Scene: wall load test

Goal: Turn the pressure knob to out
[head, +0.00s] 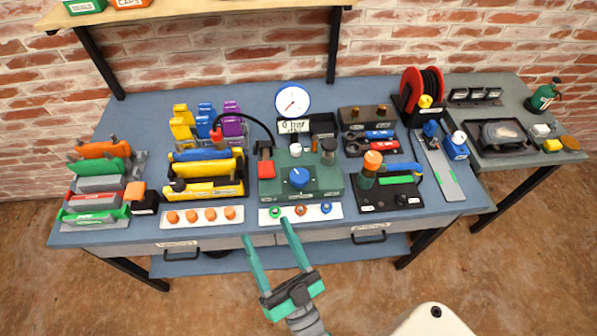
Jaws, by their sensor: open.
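A dark green box (270,190) stands in the middle of the blue workbench. A blue round knob (299,178) sits on its top; its labels and pointer are too small to read. A white dial gauge (292,101) with a red needle stands upright behind it. A smaller white knob (295,149) is farther back on the box. My gripper (266,230) is open and empty, its two teal fingers pointing at the bench's front edge, below and left of the blue knob and apart from it in the picture.
A white strip (325,212) with small coloured rings lies in front of the box. A red block (265,169) and black hose (254,119) are on its left. A black base (388,196) with an orange-topped post (373,160) stands right. Yellow holders (205,188) stand left.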

